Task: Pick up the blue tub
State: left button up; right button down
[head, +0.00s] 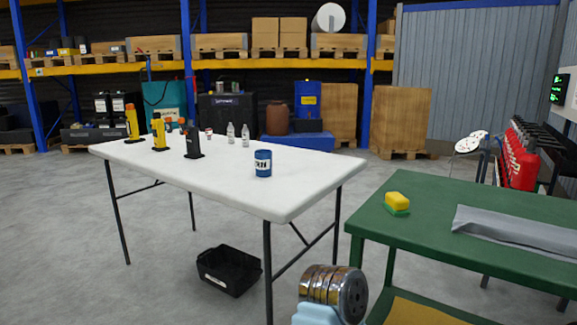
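The blue tub (263,163) is a small blue cylinder with a pale label band and dark lettering. It stands upright on the white folding table (222,180), toward the table's right side and near its front edge. Nothing touches it and its front is unobstructed. Neither of my grippers shows in the head view.
A black crate (229,270) sits on the floor.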

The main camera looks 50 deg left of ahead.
aim_at(262, 157)
jog(key=u, duration=0.5)
jog(key=i+l+u, duration=0.1)
jog(key=u, duration=0.85)
jog(key=l+u, duration=0.15)
jog(key=u, duration=0.35)
